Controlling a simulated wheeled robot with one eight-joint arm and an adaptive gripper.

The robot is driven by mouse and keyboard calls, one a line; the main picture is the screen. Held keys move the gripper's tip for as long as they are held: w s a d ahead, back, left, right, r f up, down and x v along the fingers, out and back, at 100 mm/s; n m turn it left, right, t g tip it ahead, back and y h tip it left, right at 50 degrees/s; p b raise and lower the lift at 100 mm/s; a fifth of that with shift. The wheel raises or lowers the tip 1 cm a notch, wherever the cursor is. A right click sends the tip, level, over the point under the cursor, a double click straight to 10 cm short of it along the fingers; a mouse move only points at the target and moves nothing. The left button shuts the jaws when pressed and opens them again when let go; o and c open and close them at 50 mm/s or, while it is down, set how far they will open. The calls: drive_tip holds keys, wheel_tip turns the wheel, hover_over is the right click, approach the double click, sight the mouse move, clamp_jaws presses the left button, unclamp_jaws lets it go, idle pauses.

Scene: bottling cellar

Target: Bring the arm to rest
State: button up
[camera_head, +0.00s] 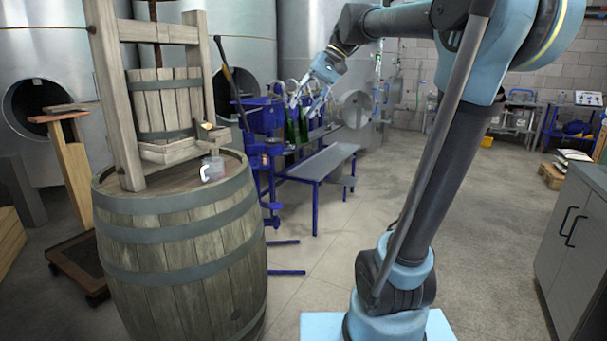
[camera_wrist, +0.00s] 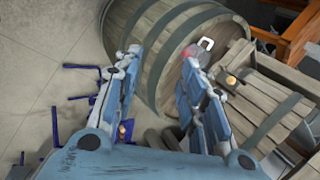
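My arm reaches up and to the left across the right half of the head view. My gripper (camera_head: 307,98) hangs at its far end, in front of the blue bottling stand and apart from it as far as I can tell. In the wrist view my gripper (camera_wrist: 158,85) has its two blue fingers spread wide, with nothing between them but the distant barrel. It is open and empty.
A wooden barrel (camera_head: 185,240) stands at the left, bearing a wooden press (camera_head: 165,105) and a clear mug (camera_head: 212,169). The blue stand (camera_head: 262,118) holds green bottles (camera_head: 292,128). A grey bench (camera_head: 320,162) adjoins it. A grey cabinet (camera_head: 572,235) stands right. Middle floor is clear.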

drive_tip(key=s+d+f+t+h, duration=0.1)
drive_tip(key=s+d+f, duration=0.5)
drive_tip(key=f, duration=0.6)
drive_tip(key=s+d+f+m+t+h, duration=0.1)
drive_tip(key=s+d+f+h, duration=0.2)
drive_tip(key=f, duration=0.9)
drive_tip(key=s+d+f+t+h, duration=0.1)
drive_tip(key=s+d+f+h, duration=0.1)
drive_tip(key=s+d+f, duration=0.7)
wheel_tip(320, 180, down, 4)
drive_tip(key=shift+s+d+r, duration=0.15)
drive_tip(key=shift+s+d, duration=0.15)
drive_tip(key=shift+s, duration=0.7)
drive_tip(key=shift+w+f, duration=0.2)
drive_tip(key=shift+w, duration=0.2)
